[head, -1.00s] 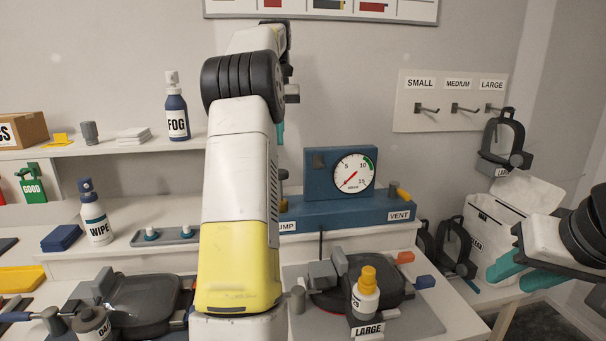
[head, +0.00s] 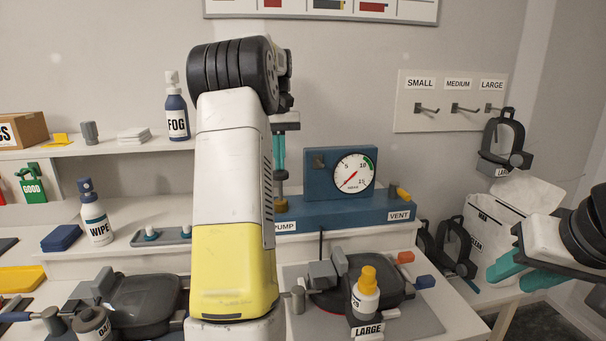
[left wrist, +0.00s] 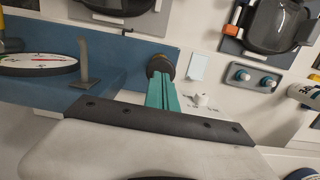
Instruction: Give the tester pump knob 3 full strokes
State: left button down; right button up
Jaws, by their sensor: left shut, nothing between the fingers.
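The blue tester (head: 330,208) stands on the rear ledge with a round white gauge (head: 354,172); its red needle points to the lower left. My right gripper (head: 505,276) is open and empty at the right.
In front are a mask (head: 330,298) and a yellow-capped bottle (head: 366,290). A WIPE bottle (head: 96,222) and a FOG bottle (head: 176,112) stand left. My left arm hides the middle.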

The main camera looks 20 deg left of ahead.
aim_at(280, 177)
pick_arm(q)
notch_tip(280, 177, down, 5)
jog(key=shift+f, duration=0.1)
jog(key=w, duration=0.1)
jog(key=w+a+r, duration=0.1)
jog(key=shift+w+a+r, duration=0.1)
jog(key=shift+w+a, duration=0.2)
dwell(0.3)
notch_tip(280, 177, up, 8)
jog(key=shift+w+a, duration=0.2)
jog(key=shift+w, duration=0.15)
dwell(0.8)
